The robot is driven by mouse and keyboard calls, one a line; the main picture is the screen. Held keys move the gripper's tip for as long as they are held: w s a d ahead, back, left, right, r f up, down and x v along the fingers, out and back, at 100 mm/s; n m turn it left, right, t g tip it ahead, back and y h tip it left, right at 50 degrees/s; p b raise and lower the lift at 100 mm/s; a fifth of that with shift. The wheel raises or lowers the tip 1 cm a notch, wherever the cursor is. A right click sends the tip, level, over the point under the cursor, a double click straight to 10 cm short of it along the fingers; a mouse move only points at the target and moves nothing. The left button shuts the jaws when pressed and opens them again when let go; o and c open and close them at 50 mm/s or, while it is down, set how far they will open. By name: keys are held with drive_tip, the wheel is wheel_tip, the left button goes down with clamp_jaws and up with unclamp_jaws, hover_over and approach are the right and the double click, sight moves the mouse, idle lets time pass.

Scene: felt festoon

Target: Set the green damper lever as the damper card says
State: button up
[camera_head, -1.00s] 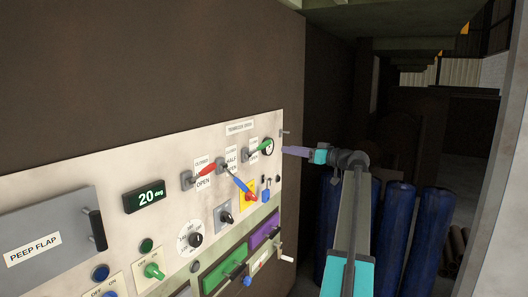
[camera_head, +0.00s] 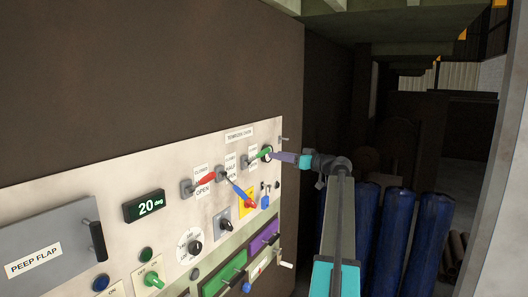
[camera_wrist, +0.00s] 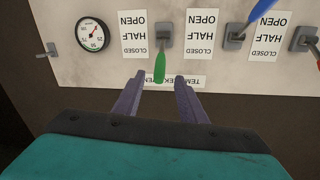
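The green damper lever (camera_wrist: 159,66) is in the wrist view, its handle pointing toward the CLOSED end of the label strip (camera_wrist: 134,34) beside it. It also shows in the head view (camera_head: 265,154), partly covered. My gripper (camera_wrist: 159,78) is open, its two purple fingers either side of the handle's end, with gaps visible on both sides. In the head view my gripper (camera_head: 280,156) is at the panel's upper right. The label strips read OPEN, HALF and CLOSED, upside down in the wrist view. I cannot make out a damper card.
A blue lever (camera_wrist: 262,10) and a red lever (camera_wrist: 314,44) stand along the same row. A round gauge (camera_wrist: 92,34) is beside the green lever. The panel (camera_head: 100,200) also carries knobs, buttons and a display reading 20 deg. Blue cylinders (camera_head: 400,235) stand behind my arm.

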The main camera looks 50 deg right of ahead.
sight(263, 152)
drive_tip(key=w, duration=0.2)
drive_tip(key=w+p, duration=0.1)
drive_tip(key=w, duration=0.1)
drive_tip(key=w+a+p, duration=0.1)
drive_tip(key=w, duration=0.2)
drive_tip(key=shift+r, duration=0.1)
drive_tip(key=shift+w+p, duration=0.3)
drive_tip(key=shift+w, duration=0.35)
clamp_jaws()
